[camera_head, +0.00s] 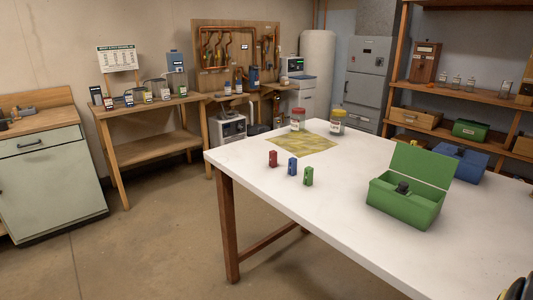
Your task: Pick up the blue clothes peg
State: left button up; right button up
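The blue clothes peg (293,167) stands upright on the white table (330,205), near its left side. A red peg (273,159) stands to its left and a green peg (308,176) to its right, the three in a slanting row with small gaps. Nothing covers the blue peg. A dark shape at the bottom right corner is too cut off to identify.
An open green box (403,205) with a dark item inside stands right of the pegs, a blue box (460,164) behind it. A yellowish mat (301,143) and two jars (298,120) (337,124) lie beyond the pegs. The table's front left is clear.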

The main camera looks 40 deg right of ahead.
aim_at(292, 161)
jog(key=i, duration=3.35)
jog(key=z, duration=1.8)
